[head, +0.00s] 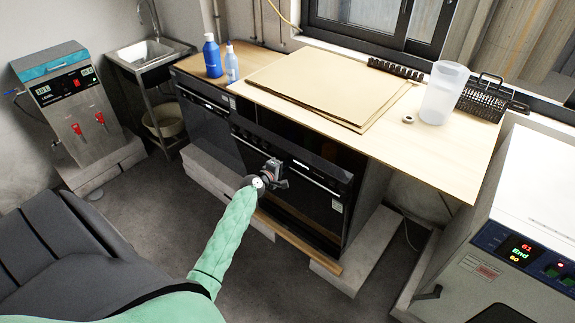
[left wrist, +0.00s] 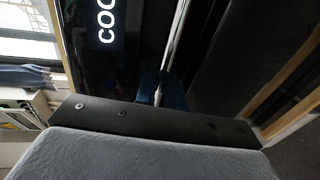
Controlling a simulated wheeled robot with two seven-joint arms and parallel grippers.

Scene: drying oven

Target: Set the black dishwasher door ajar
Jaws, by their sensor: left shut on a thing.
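The black dishwasher door (head: 302,203) is on the right-hand black appliance under the wooden counter in the head view. A thin silver bar, its handle (head: 318,182), runs along the door's upper part; it also shows in the left wrist view as a pale handle strip (left wrist: 177,40). My left gripper (head: 276,172) is in front of the door at this bar, and its dark blue fingers (left wrist: 161,92) are shut on the bar. I cannot tell whether the door stands slightly open. My right gripper is not in view.
The wooden counter (head: 460,165) overhangs the appliance and holds brown boards (head: 325,80), blue bottles and a clear jug (head: 443,92). Another black appliance (head: 208,125) stands to the left. A grey chair (head: 70,250) is at lower left; the floor between is clear.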

